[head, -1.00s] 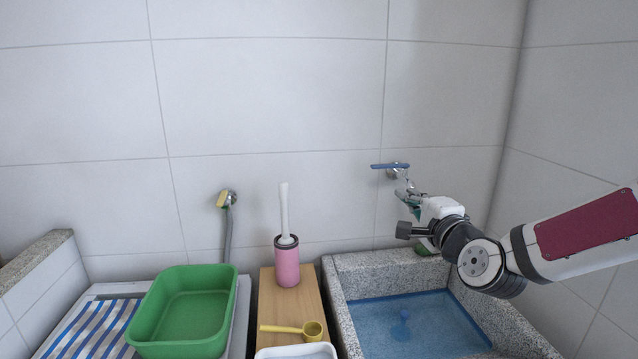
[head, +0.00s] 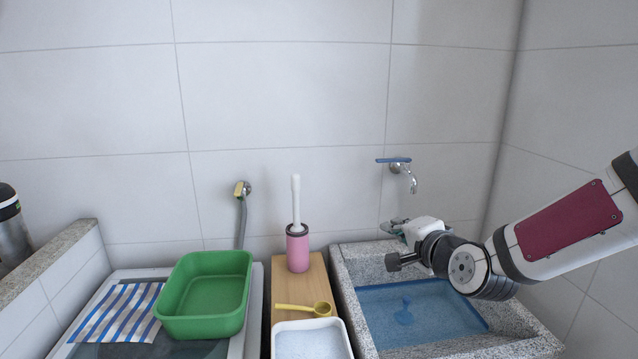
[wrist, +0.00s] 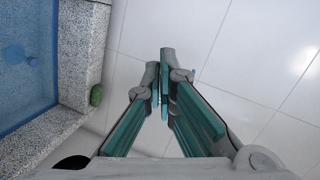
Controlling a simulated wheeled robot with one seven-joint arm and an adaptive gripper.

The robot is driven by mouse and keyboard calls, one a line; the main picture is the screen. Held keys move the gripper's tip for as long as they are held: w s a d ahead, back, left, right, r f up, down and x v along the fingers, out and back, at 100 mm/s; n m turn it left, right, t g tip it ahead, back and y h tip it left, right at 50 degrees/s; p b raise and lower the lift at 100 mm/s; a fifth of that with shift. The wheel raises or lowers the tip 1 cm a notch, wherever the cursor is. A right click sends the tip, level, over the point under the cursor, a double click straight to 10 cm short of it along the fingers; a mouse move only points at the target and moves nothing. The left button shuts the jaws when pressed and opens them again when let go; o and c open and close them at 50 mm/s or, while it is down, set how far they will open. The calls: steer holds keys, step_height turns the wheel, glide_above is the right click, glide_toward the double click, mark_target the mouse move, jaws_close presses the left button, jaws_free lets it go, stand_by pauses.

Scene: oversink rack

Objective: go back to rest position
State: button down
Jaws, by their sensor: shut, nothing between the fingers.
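My gripper (head: 393,229) is over the back edge of the stone sink (head: 344,262), below the wall tap (head: 404,172), at the right of the head view. In the wrist view my gripper (wrist: 163,85) shows its two fingers together at the tips, with nothing between them. The white wall tiles lie beyond the fingertips there. The fingers are small and partly hidden by the wrist in the head view.
The sink holds blue water (head: 425,312).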

steer(key=s+f+n+g+h, duration=0.3)
steer(key=s+f+n+g, duration=0.3)
steer(key=s, duration=0.4)
steer(key=s+d+r+n+g, duration=0.1)
steer(key=s+r+n, duration=0.1)
steer(key=s, duration=0.6)
steer(key=s+d+r+n+g+p, duration=0.1)
steer(key=s+r, duration=0.3)
steer(key=s, duration=0.5)
steer(key=s+d+r+n+g, duration=0.1)
steer(key=s+r+n+g, duration=0.1)
steer(key=s, duration=0.7)
steer(key=shift+d+r+n+h, duration=0.4)
steer(key=shift+r+n, duration=0.2)
steer(key=shift+r, duration=0.15)
